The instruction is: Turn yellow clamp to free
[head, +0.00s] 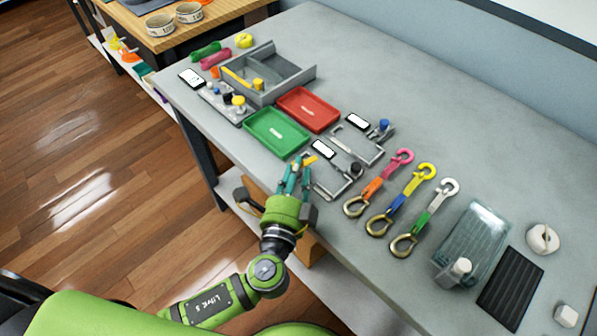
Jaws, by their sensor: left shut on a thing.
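My left gripper (296,168), with teal fingers, is at the front edge of the grey table. It is shut at a small yellow clamp (309,160), of which only the part beyond the fingertips shows. The clamp sits at the left end of a grey metal frame fixture (331,187) with a white label (323,149) and a black knob (356,168). The fingers hide the rest of the clamp, so I cannot tell how far it is turned. My right gripper is not in view.
A similar fixture with a blue knob (384,124) stands just behind. A green tray (277,133) and a red tray (308,109) lie to the left. Several hooked straps (418,182) lie to the right, before a clear box (472,240). The table's back right is free.

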